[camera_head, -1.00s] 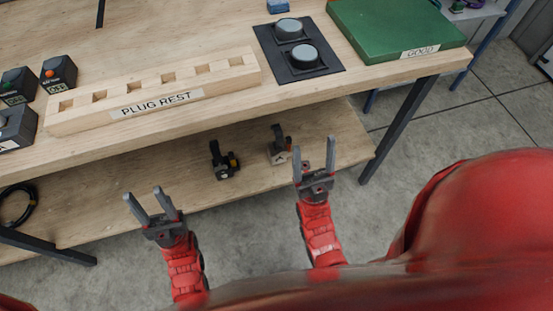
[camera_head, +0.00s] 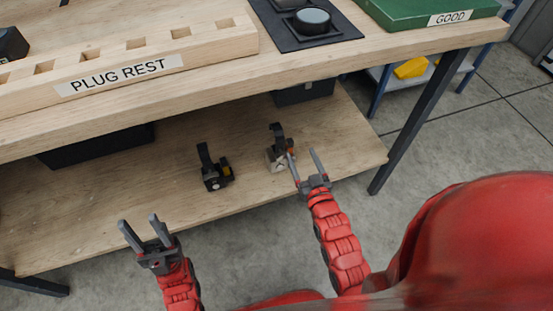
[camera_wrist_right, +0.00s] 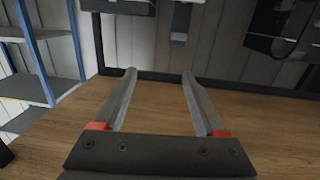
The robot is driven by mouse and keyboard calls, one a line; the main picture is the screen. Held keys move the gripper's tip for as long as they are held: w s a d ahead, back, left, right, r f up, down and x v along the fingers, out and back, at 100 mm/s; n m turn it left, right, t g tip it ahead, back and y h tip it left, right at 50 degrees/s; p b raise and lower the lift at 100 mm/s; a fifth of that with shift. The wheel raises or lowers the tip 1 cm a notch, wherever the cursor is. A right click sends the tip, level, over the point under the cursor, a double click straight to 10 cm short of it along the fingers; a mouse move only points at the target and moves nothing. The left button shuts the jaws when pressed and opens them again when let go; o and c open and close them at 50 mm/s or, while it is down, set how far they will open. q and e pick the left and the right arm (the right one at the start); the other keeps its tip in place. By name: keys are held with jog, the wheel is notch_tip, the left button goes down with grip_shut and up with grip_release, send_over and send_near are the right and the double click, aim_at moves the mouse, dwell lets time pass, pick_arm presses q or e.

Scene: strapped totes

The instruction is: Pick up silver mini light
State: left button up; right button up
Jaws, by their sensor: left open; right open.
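A silver-grey mini light (camera_head: 278,158) with a dark upright bracket and an orange part stands on the lower shelf, near its right end. A similar black light with a yellow part (camera_head: 215,177) stands to its left. My right gripper (camera_head: 305,163) is open, just to the right of the silver light; whether they touch I cannot tell. In the right wrist view the open fingers (camera_wrist_right: 159,75) have nothing between them. My left gripper (camera_head: 139,231) is open and empty in front of the shelf's edge, well left of both lights.
The lower shelf (camera_head: 110,200) lies under a wooden tabletop that overhangs its back. Dark bins (camera_head: 97,144) stand at the back of the shelf. A table leg (camera_head: 420,120) rises to the right. The tabletop holds the plug rest (camera_head: 120,65) and a green board (camera_head: 425,12).

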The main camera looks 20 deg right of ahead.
aim_at(279, 152)
notch_tip(279, 152, down, 6)
jog(key=s+a+g+y, duration=0.1)
jog(key=s+a+g, duration=0.1)
jog(key=s+g, duration=0.15)
jog(key=shift+n, duration=0.3)
jog(key=b+x, duration=0.1)
jog(key=x, duration=0.4)
jog(key=b+x, duration=0.2)
jog(key=x, duration=0.4)
jog(key=f+b+x, duration=0.1)
jog(key=b+x, duration=0.1)
jog(key=x, duration=0.4)
jog(key=shift+a+f, duration=0.15)
jog(key=shift+w+f+b, duration=0.1)
jog(key=shift+w+b, duration=0.2)
jog(key=shift+w, duration=0.05)
grip_shut()
